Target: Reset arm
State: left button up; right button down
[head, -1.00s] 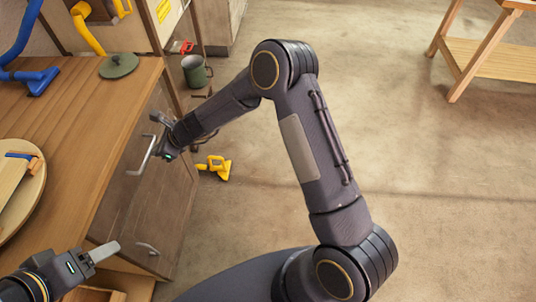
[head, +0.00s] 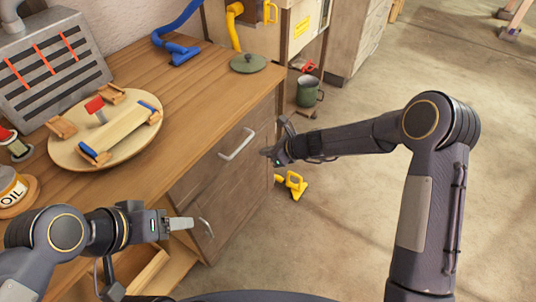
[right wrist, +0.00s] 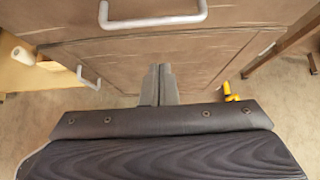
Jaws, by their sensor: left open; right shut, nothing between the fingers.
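My right gripper (head: 268,153) is shut and empty in front of the wooden cabinet, just right of the upper drawer handle (head: 237,144) and apart from it. In the right wrist view its two fingers (right wrist: 159,72) lie together, pointing at the cabinet front, below that handle (right wrist: 153,20). My left gripper (head: 188,223) is open and empty by the bench's front edge, near the lower handle (head: 206,228). The gap between its fingers is hard to see.
The bench top (head: 200,105) carries a round board (head: 62,150) with a bent lath in a form, an oil container (head: 12,190) and a green lid (head: 248,63). Open floor (head: 350,200) lies right.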

jog(key=v, duration=0.7)
jog(key=shift+p, duration=0.3)
jog(key=shift+w+d, duration=0.1)
jog(key=s+d+r+n+p, duration=0.1)
jog(key=s+d+r+n, duration=0.45)
jog(key=r, duration=0.35)
jog(key=s+d+r+n+p, duration=0.1)
jog(key=s+d+r+n, duration=0.3)
jog(key=s+r+n, duration=0.3)
jog(key=s+d+r+n+h+p, duration=0.1)
jog(key=s+d+n, duration=0.3)
jog(key=s, duration=0.5)
jog(key=s+d+r+n+h+p, duration=0.1)
jog(key=s+d+n+h, duration=0.3)
jog(key=s, duration=0.5)
jog(key=shift+s+d+r+n+t+p, duration=0.3)
jog(key=shift+s+d+n+p, duration=0.1)
jog(key=shift+d+n, duration=0.4)
